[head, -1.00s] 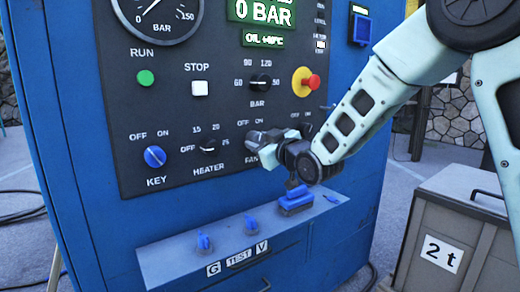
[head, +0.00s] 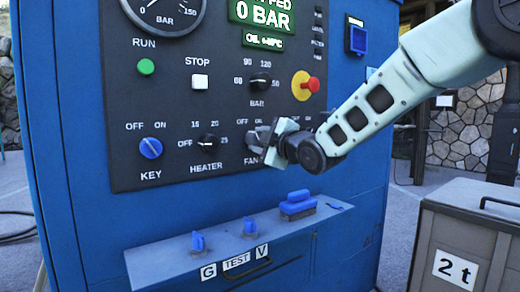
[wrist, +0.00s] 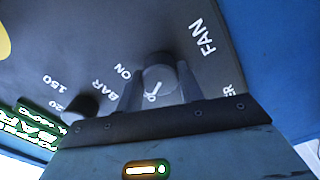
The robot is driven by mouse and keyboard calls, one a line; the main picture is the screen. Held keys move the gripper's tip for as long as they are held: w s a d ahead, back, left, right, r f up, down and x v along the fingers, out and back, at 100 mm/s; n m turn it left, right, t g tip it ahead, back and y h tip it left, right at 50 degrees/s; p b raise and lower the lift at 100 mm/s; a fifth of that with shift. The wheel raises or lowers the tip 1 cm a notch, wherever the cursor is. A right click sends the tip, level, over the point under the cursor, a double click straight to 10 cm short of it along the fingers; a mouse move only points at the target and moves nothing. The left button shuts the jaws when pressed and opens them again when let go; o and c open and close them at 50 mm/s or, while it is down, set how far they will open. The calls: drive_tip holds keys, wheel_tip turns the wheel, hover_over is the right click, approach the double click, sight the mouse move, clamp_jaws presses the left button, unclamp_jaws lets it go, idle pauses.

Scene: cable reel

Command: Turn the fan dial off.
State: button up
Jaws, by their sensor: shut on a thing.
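The fan dial (wrist: 160,72) is a dark round knob on the black panel. In the wrist view it sits between my two fingers, beneath the FAN label and beside the ON mark. My gripper (wrist: 159,86) is shut on it, one finger on each side. I cannot clearly read which mark the dial points to.
The heater dial (head: 208,141) is close on the left, with the blue key switch (head: 151,148) beyond. The bar dial (head: 261,80) and red emergency button (head: 313,85) are above. A ledge with a blue-topped block (head: 297,205) juts out below. A crate (head: 470,235) stands at right.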

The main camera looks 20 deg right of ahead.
drive_tip(key=shift+n, duration=0.4)
drive_tip(key=o, duration=1)
drive_tip(key=shift+s, duration=0.1)
drive_tip(key=v, duration=1.7)
drive_tip(key=shift+p, duration=0.45)
drive_tip(key=shift+s, duration=0.1)
